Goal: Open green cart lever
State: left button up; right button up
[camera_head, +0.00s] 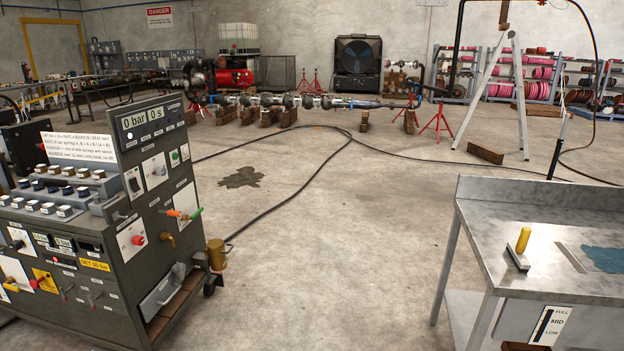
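The dark grey control cart (128,160) stands at the left of the head view. A small green lever (196,213) sticks out from its right-hand side panel, pointing up and to the right. An orange-red lever (174,213) sits just left of it, pointing left. A brass fitting (167,239) is below them. The levers are small here, so details of the green lever's valve body are hard to tell. Neither of my grippers is in view.
A metal workbench (490,215) with a yellow-handled tool (523,240) stands at the right. A brass fitting (217,255) juts from the cart's right side. A black hose (290,190) crosses the floor. The concrete floor between cart and bench is otherwise largely clear, with a dark stain (241,177).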

aim_at(185, 217)
jog(key=i, duration=2.25)
